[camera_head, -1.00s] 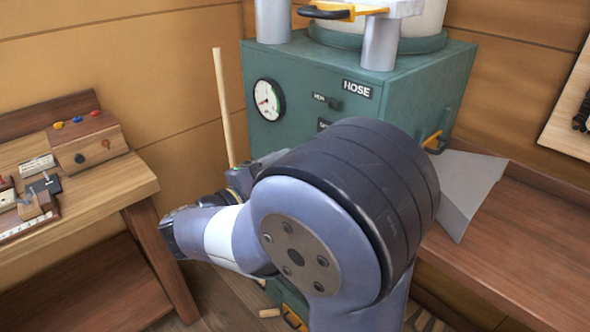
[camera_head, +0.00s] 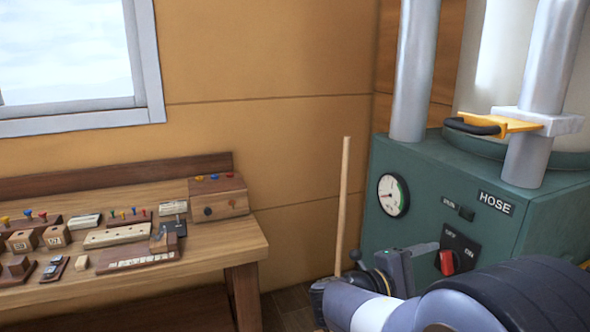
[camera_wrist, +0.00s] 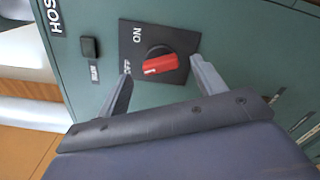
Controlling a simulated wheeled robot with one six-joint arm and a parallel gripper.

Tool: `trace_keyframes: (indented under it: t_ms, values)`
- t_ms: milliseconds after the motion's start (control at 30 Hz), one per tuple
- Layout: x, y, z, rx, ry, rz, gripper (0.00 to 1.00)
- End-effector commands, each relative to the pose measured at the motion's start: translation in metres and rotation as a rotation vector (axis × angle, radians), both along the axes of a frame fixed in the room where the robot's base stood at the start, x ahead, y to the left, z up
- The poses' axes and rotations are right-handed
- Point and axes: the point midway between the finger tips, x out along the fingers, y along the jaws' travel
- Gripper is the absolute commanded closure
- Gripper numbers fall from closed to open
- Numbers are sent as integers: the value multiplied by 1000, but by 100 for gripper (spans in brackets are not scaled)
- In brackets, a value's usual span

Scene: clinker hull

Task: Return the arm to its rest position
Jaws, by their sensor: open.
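My arm reaches in from the lower right of the head view, folded low beside the green machine (camera_head: 440,220). My gripper (camera_wrist: 160,80) is open in the wrist view, its two grey fingers spread with nothing held. The red rotary switch (camera_wrist: 161,64) on the machine's front shows between the fingers in that view; whether the fingers touch it cannot be told, but no grip is visible. The switch also shows in the head view (camera_head: 447,262), just right of the grey gripper parts.
A wooden bench (camera_head: 250,243) with several small blocks and devices stands at the left. A wooden stick (camera_head: 343,200) leans upright between bench and machine. A window is at upper left.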

Motion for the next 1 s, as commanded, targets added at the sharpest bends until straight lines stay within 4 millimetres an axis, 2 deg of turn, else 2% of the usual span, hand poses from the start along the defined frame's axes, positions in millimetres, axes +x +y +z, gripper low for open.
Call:
trace_keyframes:
  t_ms: [200,400,800,1000]
  values:
    - [9,-25,0,-1,0,-3,35]
    - [12,-35,0,0,0,-1,35]
    - [12,-33,0,2,-7,0,35]
    - [7,-17,0,-1,0,5,35]
